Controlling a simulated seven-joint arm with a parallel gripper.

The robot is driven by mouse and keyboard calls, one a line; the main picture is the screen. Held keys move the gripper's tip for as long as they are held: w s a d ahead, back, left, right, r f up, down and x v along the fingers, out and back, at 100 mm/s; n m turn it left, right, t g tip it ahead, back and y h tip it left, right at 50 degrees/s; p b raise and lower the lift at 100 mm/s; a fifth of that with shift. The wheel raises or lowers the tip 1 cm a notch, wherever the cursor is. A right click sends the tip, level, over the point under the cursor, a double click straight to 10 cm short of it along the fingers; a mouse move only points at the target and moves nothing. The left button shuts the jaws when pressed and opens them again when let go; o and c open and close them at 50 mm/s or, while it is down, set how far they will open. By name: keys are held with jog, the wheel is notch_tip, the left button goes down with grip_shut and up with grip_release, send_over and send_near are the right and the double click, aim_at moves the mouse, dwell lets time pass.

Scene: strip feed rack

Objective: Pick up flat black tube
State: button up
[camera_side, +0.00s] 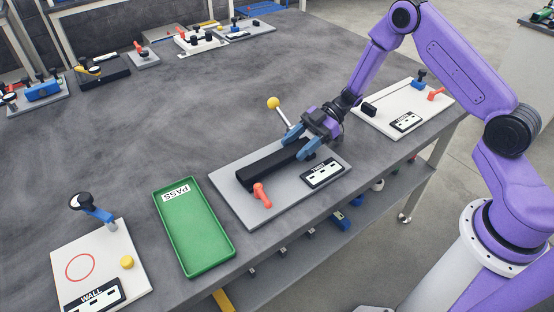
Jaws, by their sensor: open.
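A long flat black tube (262,174) lies on a grey plate (233,198) near the table's front edge. My gripper (300,143), with blue fingers, is at the tube's upper right end. The fingers are open, one on either side of that end as seen here. I cannot tell whether they touch the tube. The tube's far end is partly hidden by the gripper.
An orange-red handle (261,195) and a yellow-knobbed lever (274,104) stand close to the tube. A green PASS tray (225,255) and a WALL plate (68,245) lie left. A white plate (388,126) is right. The table's middle is clear.

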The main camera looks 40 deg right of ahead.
jog(key=shift+a, duration=0.1)
jog(key=c, duration=1)
grip_shut()
